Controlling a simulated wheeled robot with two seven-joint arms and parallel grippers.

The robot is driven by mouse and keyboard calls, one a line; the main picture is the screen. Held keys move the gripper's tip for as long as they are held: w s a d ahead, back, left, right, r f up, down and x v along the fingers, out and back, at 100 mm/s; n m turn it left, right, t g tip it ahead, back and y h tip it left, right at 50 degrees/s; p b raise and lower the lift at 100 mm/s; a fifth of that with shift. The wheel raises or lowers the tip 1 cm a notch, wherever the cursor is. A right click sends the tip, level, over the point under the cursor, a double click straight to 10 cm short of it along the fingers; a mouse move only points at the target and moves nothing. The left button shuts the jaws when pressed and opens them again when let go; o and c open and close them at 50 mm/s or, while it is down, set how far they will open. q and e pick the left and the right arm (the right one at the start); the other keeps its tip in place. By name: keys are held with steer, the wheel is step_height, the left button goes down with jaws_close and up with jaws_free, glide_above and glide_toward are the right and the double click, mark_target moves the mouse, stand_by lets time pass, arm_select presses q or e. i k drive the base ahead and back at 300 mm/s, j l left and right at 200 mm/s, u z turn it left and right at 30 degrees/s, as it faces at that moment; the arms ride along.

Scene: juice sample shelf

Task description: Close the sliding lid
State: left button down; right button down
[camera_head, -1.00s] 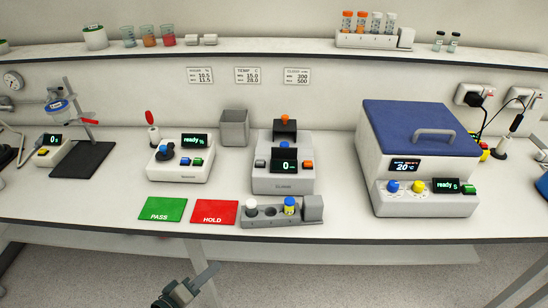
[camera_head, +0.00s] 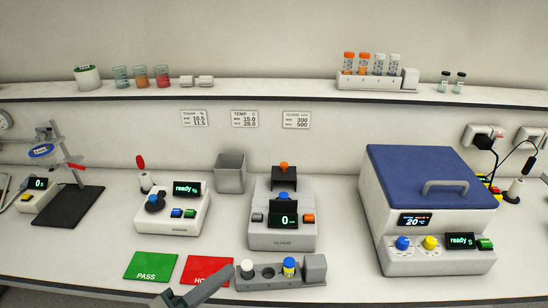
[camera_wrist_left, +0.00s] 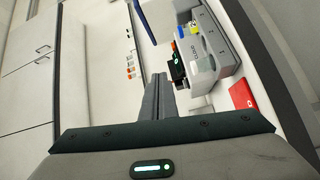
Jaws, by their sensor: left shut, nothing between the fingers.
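The grey CLOUD meter (camera_head: 282,230) stands mid-bench. A dark block with an orange knob (camera_head: 284,176) sits at its rear top; it looks like the sliding lid, though I cannot tell how far it covers. The boxy device at right has a blue top with a grey handle (camera_head: 445,187), which lies closed. My left gripper (camera_head: 226,270) is shut and empty, low in front of the red HOLD card (camera_head: 205,270) and short of the meter. In the left wrist view its fingers (camera_wrist_left: 158,80) point toward the bench, with the meter (camera_wrist_left: 197,55) beside them. My right gripper is out of view.
A small rack (camera_head: 258,284) with a white-capped and a blue-and-yellow vial stands before the meter. A green PASS card (camera_head: 151,266) lies left of the HOLD card. A second meter (camera_head: 172,213) stands left, and a grey bin (camera_head: 231,173) behind. A shelf runs along the wall.

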mark_target(283, 172)
steer(key=i, duration=1.2)
